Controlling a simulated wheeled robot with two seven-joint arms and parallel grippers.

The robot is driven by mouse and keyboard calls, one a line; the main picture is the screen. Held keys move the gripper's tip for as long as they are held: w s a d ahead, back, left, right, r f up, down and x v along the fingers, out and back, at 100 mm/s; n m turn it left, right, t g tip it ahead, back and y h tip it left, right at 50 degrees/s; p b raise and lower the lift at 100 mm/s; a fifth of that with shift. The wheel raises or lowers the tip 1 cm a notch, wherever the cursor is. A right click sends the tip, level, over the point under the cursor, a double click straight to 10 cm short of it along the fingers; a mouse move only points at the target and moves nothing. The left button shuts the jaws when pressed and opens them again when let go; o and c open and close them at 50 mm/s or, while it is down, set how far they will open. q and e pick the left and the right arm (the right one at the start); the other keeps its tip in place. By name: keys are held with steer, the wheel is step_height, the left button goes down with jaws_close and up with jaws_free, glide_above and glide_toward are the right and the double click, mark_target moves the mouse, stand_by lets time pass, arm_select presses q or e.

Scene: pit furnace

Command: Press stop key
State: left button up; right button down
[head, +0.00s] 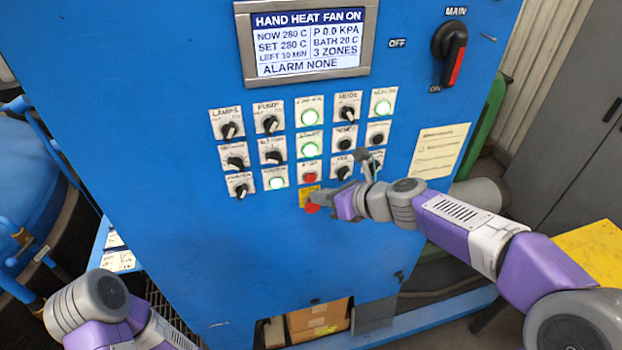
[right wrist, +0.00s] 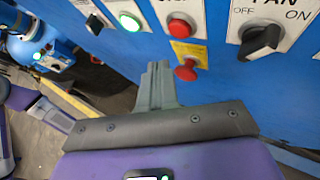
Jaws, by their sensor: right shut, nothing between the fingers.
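The red stop key (head: 310,178) sits on a white plate in the lower row of the blue control panel, its small label hard to read. It also shows in the right wrist view (right wrist: 179,27). Just below it, on a yellow plate, is a red mushroom button (head: 312,208), also in the right wrist view (right wrist: 186,70). My right gripper (head: 322,198) is shut and empty in front of the panel, beside the mushroom button. In the right wrist view its fingertips (right wrist: 158,68) are left of and below the stop key, seemingly apart from it. My left gripper is out of view.
Black knobs (head: 277,157) and lit green buttons (head: 309,149) surround the stop key closely. A display (head: 308,42) above reads HAND HEAT FAN ON and ALARM NONE. The main switch (head: 450,52) is at upper right. The lower panel face is clear.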

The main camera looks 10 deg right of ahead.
steer(key=shift+w, duration=1)
steer(key=shift+w+r+p, duration=0.1)
steer(key=shift+w+p, duration=0.1)
steer(key=shift+p, duration=0.1)
stand_by(1.1)
steer(key=shift+w, duration=0.25)
steer(key=shift+w+p, duration=0.3)
steer(key=shift+w, duration=0.05)
stand_by(0.6)
steer(key=shift+s, duration=0.8)
steer(key=s, duration=0.5)
stand_by(0.4)
